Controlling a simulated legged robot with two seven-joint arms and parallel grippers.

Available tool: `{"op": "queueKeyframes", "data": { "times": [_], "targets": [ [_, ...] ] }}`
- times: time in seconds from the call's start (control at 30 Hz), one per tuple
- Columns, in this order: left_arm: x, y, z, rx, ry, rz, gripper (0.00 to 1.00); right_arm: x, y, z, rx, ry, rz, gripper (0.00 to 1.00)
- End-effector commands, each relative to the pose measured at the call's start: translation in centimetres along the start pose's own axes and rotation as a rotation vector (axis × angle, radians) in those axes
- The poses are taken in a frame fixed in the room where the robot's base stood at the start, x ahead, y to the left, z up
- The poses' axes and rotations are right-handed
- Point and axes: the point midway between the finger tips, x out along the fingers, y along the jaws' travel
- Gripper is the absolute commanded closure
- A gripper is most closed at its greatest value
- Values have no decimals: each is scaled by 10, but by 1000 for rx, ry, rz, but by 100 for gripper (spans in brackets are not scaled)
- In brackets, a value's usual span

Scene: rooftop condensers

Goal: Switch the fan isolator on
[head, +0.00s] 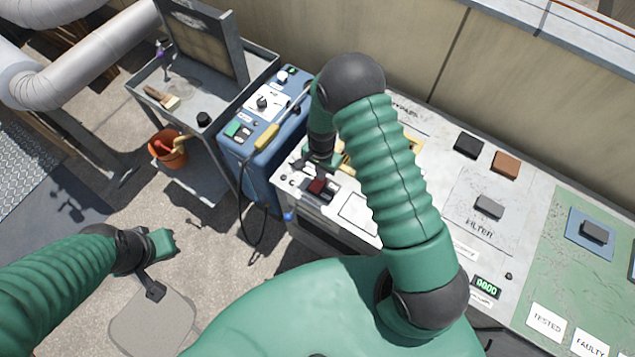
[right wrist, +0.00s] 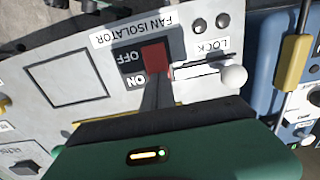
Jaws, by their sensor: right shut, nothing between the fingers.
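The fan isolator's red switch (right wrist: 155,57) sits beside the OFF word on its dark plate, under the FAN ISOLATOR label (right wrist: 130,28) in the right wrist view. The ON word (right wrist: 135,81) is on the nearer side. The red switch also shows in the head view (head: 317,186). My right gripper (right wrist: 156,88) is shut and empty, its fingertips close to the switch on the ON side; I cannot tell whether they touch it. In the head view my right gripper (head: 315,168) is just above the switch. My left gripper (head: 152,268) is far left, over the floor; its jaw state is unclear.
A LOCK label (right wrist: 210,46) and a white knob (right wrist: 233,77) lie beside the switch. A blue unit (head: 262,135) with a yellow-handled tool (head: 266,137) stands left of the panel. A grey trolley (head: 215,100) and orange bucket (head: 168,149) are farther left.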

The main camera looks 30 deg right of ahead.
Motion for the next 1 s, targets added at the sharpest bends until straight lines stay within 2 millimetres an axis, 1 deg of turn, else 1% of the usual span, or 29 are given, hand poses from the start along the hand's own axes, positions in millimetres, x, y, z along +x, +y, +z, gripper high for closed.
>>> {"op": "queueKeyframes", "data": {
  "times": [0.3,0.43,1.0],
  "targets": [
    [4,0,1,0,0,0,100,6,0,0,0,-1,0,100],
    [1,0,0,0,0,0,100,2,0,0,0,-1,0,100],
    [-42,0,-10,0,0,0,100,-52,0,0,-1,-1,1,100]
  ]
}}
